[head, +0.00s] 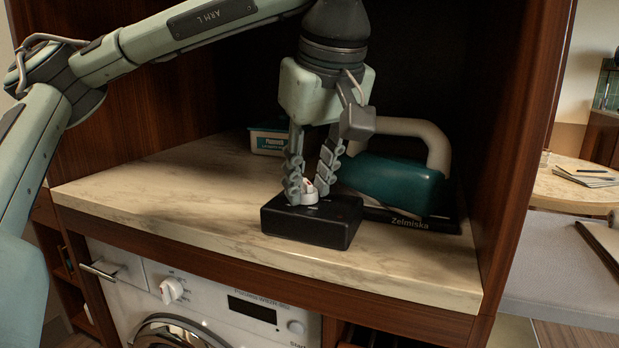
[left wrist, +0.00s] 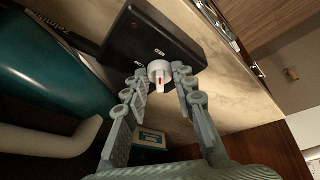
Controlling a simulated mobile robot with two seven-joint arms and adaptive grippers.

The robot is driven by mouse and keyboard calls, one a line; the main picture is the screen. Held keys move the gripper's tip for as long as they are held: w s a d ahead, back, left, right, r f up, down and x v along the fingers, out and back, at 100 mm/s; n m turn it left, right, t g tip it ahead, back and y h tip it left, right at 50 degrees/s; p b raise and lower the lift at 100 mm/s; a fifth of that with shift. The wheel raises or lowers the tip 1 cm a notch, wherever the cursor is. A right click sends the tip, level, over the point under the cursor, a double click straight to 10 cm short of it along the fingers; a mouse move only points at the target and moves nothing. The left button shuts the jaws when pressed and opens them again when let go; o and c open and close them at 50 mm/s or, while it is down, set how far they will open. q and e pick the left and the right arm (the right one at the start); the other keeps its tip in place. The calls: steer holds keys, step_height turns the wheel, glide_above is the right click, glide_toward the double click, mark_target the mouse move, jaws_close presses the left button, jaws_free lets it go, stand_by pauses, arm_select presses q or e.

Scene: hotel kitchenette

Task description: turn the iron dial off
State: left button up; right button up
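The iron dial (head: 310,196) is a small white knob with a red mark. It sits on a low black box (head: 331,228) near the counter's front edge. In the left wrist view the dial (left wrist: 159,72) shows its narrow pointer and red mark toward the camera. My left gripper (head: 309,193) points down with one finger on each side of the dial. In the left wrist view my left gripper (left wrist: 160,80) looks open, its fingertips close beside the dial; whether either touches it is unclear. My right gripper is not in view.
A teal iron (head: 393,183) with a pale handle stands on a dark base lettered Zelmiska, right behind the box. A small teal and white box (head: 268,141) lies farther back. The marble counter (head: 165,190) is clear at left. A washing machine (head: 215,300) is below.

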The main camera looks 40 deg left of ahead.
arm_select(q)
jaws_close()
steer(key=shift+n, duration=0.3)
steer(key=shift+w+d+n+g+y, duration=0.15)
steer(key=shift+n+g, duration=0.45)
steer(key=shift+n, duration=0.75)
steer(key=shift+w+n+g+y, duration=0.2)
steer(key=shift+n+g, duration=0.4)
steer(key=shift+n, duration=0.75)
steer(key=o, duration=0.7)
jaws_free()
steer(key=shift+r, duration=0.1)
